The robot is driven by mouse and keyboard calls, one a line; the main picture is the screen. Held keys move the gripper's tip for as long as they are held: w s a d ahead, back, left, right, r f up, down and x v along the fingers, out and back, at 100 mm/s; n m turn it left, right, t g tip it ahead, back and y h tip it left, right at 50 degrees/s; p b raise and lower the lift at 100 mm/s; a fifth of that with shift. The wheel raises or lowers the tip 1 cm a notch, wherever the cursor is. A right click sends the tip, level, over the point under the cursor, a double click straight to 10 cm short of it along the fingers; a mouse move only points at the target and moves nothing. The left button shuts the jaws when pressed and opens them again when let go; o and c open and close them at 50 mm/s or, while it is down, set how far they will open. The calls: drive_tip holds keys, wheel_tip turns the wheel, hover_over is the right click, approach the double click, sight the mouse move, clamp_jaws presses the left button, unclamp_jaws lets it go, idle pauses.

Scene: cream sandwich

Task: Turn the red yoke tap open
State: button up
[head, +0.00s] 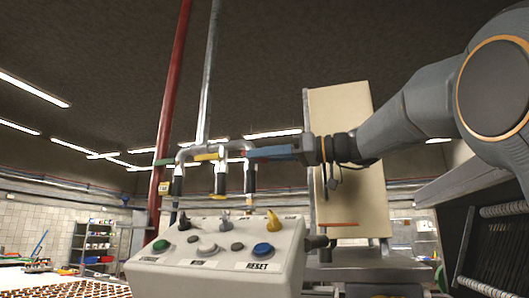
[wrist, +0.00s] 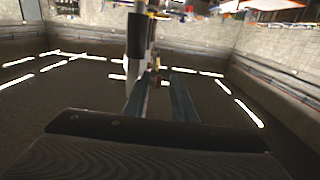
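A row of taps sits on the grey pipework above a control box, with a green lever (head: 165,162), a yellow lever (head: 207,156) and the red yoke tap (head: 243,149). Only a small red part of that tap shows, at the tips of my gripper (head: 250,153). In the wrist view, my gripper (wrist: 160,92) has its two fingers apart, with a small red part (wrist: 158,79) between or just beyond the tips. I cannot tell whether the fingers touch it. A dark-sleeved pale pipe (wrist: 135,45) stands close beside the left finger and hides part of the taps.
Below the taps is a light control box (head: 215,262) with several buttons and knobs. A tall red pipe (head: 173,90) and a grey pipe (head: 210,70) rise at the left. A cream panel (head: 343,110) stands behind my wrist.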

drive_tip(key=shift+w, duration=0.15)
clamp_jaws()
drive_tip(key=b, duration=0.4)
drive_tip(key=shift+a+f+y, duration=0.1)
drive_tip(key=shift+f+y, duration=0.2)
drive_tip(key=shift+f, duration=0.1)
drive_tip(key=y+b, duration=0.1)
drive_tip(key=b, duration=0.6)
drive_tip(key=f+t+y+b, duration=0.1)
drive_tip(key=y+b, duration=0.1)
drive_tip(key=b, duration=0.5)
drive_tip(key=shift+a, duration=0.3)
drive_tip(key=shift+r+t+y+b, duration=0.1)
drive_tip(key=shift+t+y+b, duration=0.2)
drive_tip(key=shift+b, duration=0.7)
unclamp_jaws()
